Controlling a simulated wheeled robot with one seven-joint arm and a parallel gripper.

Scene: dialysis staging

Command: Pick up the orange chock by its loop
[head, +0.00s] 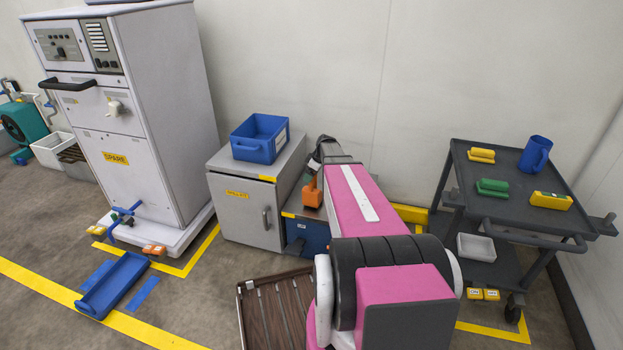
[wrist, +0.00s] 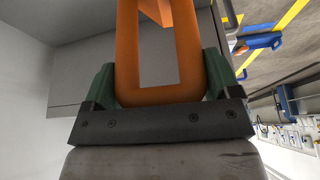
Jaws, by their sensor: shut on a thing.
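The orange chock (head: 312,196) is at the end of my arm in the head view, over the grey top of a low blue cabinet (head: 311,237). I cannot tell whether it touches that top. In the wrist view the chock's orange loop (wrist: 128,60) fills the space between the green fingers of my gripper (wrist: 160,82). My gripper is shut on the loop, with a finger against each side. The rest of the chock runs out of the top of the wrist view. In the head view my gripper (head: 318,164) is dark and partly hidden by my arm.
A grey cabinet (head: 247,208) with a blue bin (head: 260,138) stands left of the chock. A tall white machine (head: 150,110) is farther left. A dark cart (head: 510,195) with coloured blocks and a blue jug stands right. A blue tray (head: 113,285) lies on the floor.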

